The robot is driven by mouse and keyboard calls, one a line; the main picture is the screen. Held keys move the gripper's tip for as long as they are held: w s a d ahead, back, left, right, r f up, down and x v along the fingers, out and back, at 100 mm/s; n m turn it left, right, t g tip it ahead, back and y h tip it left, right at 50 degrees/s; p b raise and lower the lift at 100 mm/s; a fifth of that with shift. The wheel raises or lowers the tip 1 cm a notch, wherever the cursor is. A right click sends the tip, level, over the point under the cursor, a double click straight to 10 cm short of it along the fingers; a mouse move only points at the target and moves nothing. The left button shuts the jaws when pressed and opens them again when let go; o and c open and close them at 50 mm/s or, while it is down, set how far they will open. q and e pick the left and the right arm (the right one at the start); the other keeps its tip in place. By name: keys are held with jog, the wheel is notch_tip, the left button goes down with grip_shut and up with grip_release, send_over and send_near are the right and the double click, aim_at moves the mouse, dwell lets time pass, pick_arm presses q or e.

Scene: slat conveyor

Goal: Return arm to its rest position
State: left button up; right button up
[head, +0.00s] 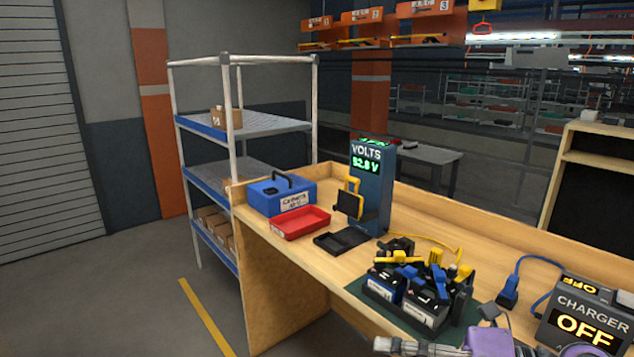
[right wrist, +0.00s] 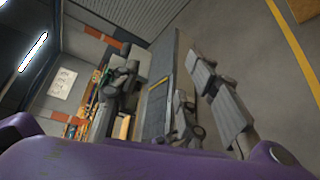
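Purple and grey parts of my own arm show along the bottom right edge of the head view, low in front of the bench. In the right wrist view a large purple part of my own arm fills the bottom. No held object shows in either view.
The wooden workbench (head: 292,244) carries a blue box (head: 283,196), a red tray (head: 301,223), a volt display (head: 368,172), battery packs (head: 418,299) and a charger (head: 585,318). A shelf rack (head: 231,111) stands behind. Floor is clear at left.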

jog(key=s+d+f+m+t+h, duration=0.2)
jog(key=d+f+m+t+h, duration=0.3)
jog(key=f+m, duration=0.7)
jog(key=s+d+f+m+t+h, duration=0.1)
jog(key=d+f+m+t+h, duration=0.45)
jog(key=f+m, duration=0.55)
jog(key=s+a+f+m+g+h, duration=0.1)
jog(key=s+f+m+g+h, duration=0.1)
jog(key=s+f+m+g, duration=0.2)
jog(key=s+a+f+m+g+h, duration=0.1)
jog(key=s+f+m+g, duration=0.3)
jog(key=s+f+m, duration=0.4)
jog(key=s+a+f, duration=0.1)
jog(key=s+f, duration=0.4)
jog(key=s, duration=0.2)
jog(key=shift+f+h, duration=0.15)
jog(key=shift+h, duration=0.2)
